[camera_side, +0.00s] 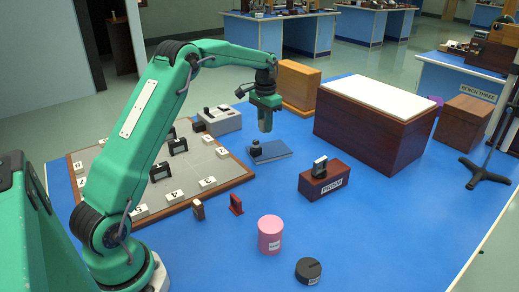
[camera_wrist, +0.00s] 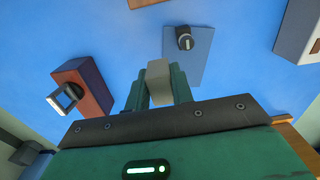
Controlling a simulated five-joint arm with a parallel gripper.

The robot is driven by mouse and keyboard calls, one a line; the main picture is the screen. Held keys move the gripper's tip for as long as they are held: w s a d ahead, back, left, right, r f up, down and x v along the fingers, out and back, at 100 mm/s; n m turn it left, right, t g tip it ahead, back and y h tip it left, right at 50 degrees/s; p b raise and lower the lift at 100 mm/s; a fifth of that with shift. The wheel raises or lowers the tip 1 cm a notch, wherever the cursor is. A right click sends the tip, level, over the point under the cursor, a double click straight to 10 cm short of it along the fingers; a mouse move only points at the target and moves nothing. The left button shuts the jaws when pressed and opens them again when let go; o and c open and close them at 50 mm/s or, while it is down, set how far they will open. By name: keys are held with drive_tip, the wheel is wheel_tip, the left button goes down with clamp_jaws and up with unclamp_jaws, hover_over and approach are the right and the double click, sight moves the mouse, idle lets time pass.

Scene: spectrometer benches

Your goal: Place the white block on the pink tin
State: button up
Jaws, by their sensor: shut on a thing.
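My gripper (camera_wrist: 158,92) is shut on the white block (camera_wrist: 158,72), which looks grey-white between the two green fingers in the wrist view. In the side view my gripper (camera_side: 266,122) hangs fingers down above the blue bench, close to the blue-grey plate, and the block cannot be made out there. The pink tin (camera_side: 269,236) stands upright on the bench at the front, well apart from my gripper and nearer the side camera. The tin does not show in the wrist view.
A blue-grey plate (camera_side: 270,151) with a black knob lies below my gripper. A dark red prism block (camera_side: 323,185) stands right of it. A round black tin (camera_side: 308,270) is near the pink one. A large white-topped box (camera_side: 378,95) stands behind.

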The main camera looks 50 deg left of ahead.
drive_tip(key=s+d+r, duration=0.2)
drive_tip(key=s+d, duration=0.1)
drive_tip(key=d, duration=0.6)
drive_tip(key=s+d+r, duration=0.2)
drive_tip(key=s+d, duration=0.1)
drive_tip(key=d, duration=0.5)
drive_tip(key=s+d+r, duration=0.2)
drive_tip(key=s+d, duration=0.1)
drive_tip(key=d, duration=0.6)
drive_tip(key=s+d, duration=0.6)
drive_tip(key=s, duration=0.4)
drive_tip(key=s+d, duration=0.6)
drive_tip(key=s, duration=0.4)
hover_over(269, 225)
wheel_tip(269, 225, down, 7)
drive_tip(key=shift+w+a+f, duration=0.1)
drive_tip(key=shift+f, duration=1.95)
drive_tip(key=shift+f, duration=0.15)
drive_tip(key=o, duration=1)
